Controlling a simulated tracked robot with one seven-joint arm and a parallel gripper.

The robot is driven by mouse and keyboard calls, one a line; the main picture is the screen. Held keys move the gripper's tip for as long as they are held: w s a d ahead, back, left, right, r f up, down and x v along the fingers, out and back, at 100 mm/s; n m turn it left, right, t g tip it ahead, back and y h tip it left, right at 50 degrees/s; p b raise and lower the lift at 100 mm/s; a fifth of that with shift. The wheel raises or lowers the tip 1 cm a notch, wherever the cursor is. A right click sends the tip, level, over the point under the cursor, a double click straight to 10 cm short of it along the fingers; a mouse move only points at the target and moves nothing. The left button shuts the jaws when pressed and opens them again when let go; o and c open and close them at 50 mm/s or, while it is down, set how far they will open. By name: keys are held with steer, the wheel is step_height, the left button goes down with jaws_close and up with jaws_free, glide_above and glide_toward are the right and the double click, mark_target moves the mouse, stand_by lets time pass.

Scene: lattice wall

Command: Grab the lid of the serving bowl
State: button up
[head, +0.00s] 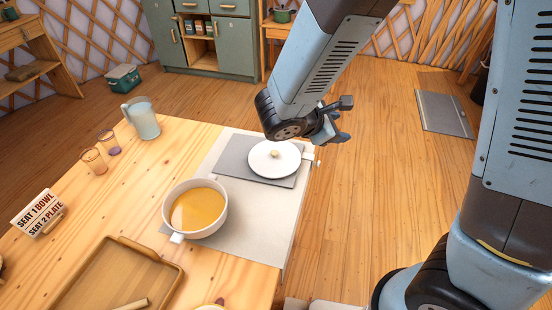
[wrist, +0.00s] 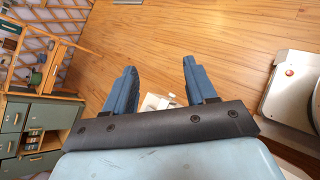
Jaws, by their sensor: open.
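The serving bowl (head: 183,218) is white, holds orange soup and stands on the table with a handle toward the front. Its round white lid (head: 262,165) with a small tan knob (head: 274,153) lies apart from it, on a grey plate behind and to the right. My gripper (head: 341,120) is open and empty, above and to the right of the lid, out past the table's right edge. In the wrist view my gripper's two blue fingers (wrist: 160,82) are spread, with wood floor beyond; I cannot make out the lid's knob there.
A grey plate (head: 232,160) lies on a pale mat (head: 245,240) at the table's right edge. Floor right of the table is mostly clear.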

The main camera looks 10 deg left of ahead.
steer(key=s+a+f+n+t+y, duration=0.25)
steer(key=a+f+n, duration=0.35)
steer(key=a, duration=0.3)
steer(key=n+t+y, duration=0.3)
steer(key=n+y, duration=0.1)
steer(key=n, duration=0.3)
glide_toward(274, 153)
steer(key=shift+g, duration=0.25)
steer(key=x, duration=0.8)
steer(key=shift+w+r, duration=0.15)
jaws_close()
